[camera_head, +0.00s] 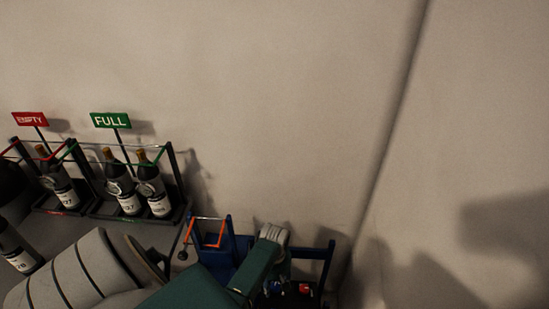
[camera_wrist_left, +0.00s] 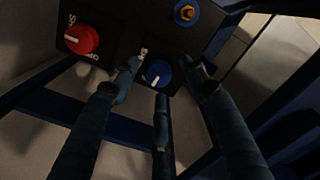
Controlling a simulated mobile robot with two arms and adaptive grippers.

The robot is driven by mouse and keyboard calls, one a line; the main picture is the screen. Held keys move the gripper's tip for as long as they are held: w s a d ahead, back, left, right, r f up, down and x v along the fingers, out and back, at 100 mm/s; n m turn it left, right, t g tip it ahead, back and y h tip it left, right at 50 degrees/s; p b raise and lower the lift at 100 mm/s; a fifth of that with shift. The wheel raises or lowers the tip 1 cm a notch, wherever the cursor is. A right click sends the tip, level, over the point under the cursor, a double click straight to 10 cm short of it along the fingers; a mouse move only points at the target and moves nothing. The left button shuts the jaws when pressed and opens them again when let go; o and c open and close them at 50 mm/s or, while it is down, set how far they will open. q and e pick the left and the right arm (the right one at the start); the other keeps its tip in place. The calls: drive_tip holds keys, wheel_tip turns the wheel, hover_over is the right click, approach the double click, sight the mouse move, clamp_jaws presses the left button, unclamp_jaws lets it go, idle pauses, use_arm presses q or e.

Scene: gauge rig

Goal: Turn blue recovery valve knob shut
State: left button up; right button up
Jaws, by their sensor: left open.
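The blue knob (camera_wrist_left: 157,73) is on a dark panel in the left wrist view, with a short white pointer line on its face. My left gripper (camera_wrist_left: 162,83) is open, its dark blue fingers spread around the knob: one tip at its left, one at its right, one just below. I cannot tell whether any finger touches it. The white lettering beside the knob is partly hidden by the left finger. My right gripper is not in view.
A red knob (camera_wrist_left: 82,39) with white marks is left of the blue one. A brass fitting (camera_wrist_left: 186,13) in a blue ring is above. Dark blue frame bars (camera_wrist_left: 40,107) surround the panel. In the head view, bottle racks (camera_head: 105,208) with EMPTY and FULL signs stand left.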

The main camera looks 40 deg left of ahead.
use_arm(q)
drive_tip(key=shift+f, duration=0.35)
drive_tip(key=c, duration=1)
clamp_jaws()
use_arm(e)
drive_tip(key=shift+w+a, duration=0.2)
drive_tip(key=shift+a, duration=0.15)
